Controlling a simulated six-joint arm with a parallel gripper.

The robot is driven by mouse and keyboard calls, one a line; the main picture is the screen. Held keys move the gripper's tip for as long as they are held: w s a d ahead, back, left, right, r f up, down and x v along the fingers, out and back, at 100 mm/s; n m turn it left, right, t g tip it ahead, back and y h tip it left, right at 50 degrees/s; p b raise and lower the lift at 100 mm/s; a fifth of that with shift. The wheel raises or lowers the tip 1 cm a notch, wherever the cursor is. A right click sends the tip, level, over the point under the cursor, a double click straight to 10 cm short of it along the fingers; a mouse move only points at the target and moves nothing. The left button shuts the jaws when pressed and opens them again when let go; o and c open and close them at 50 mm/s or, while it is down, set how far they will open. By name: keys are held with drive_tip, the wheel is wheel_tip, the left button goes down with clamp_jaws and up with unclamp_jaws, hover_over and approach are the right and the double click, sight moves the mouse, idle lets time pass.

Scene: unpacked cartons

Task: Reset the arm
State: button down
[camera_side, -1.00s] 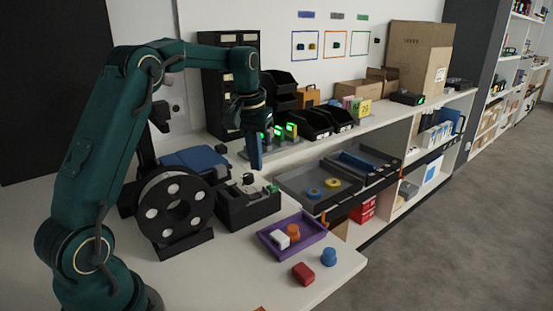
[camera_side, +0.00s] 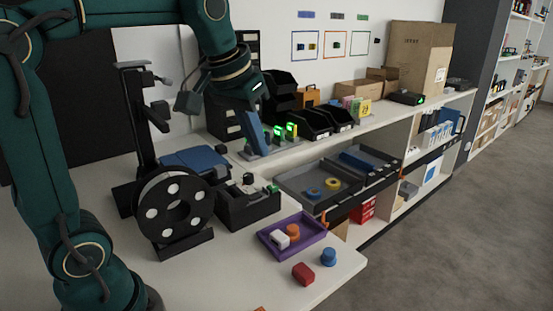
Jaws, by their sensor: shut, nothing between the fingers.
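My gripper (camera_side: 258,138) shows at the upper middle of the side view, at the end of my dark green arm. My arm is folded upright at the left and runs out of the picture at the top.
A black reel (camera_side: 172,208) stands on the bench with a black dispenser (camera_side: 248,207) beside it. A purple tray (camera_side: 308,246) holds a white and an orange piece. A red block (camera_side: 303,273) and a blue piece (camera_side: 328,257) lie near the front edge. Grey trays (camera_side: 299,186) stand at right.

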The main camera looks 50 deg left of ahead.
drive_tip(key=s+d+f+m, duration=0.1)
drive_tip(key=s+d+f, duration=0.2)
drive_tip(key=s, duration=0.3)
drive_tip(key=s+d+f+m+t+h, duration=0.1)
drive_tip(key=s+d+f+m, duration=0.1)
drive_tip(key=s, duration=0.4)
wheel_tip(320, 180, down, 2)
drive_tip(key=shift+s+d+f, duration=0.2)
drive_tip(key=shift+s+d, duration=0.1)
drive_tip(key=shift+d, duration=0.15)
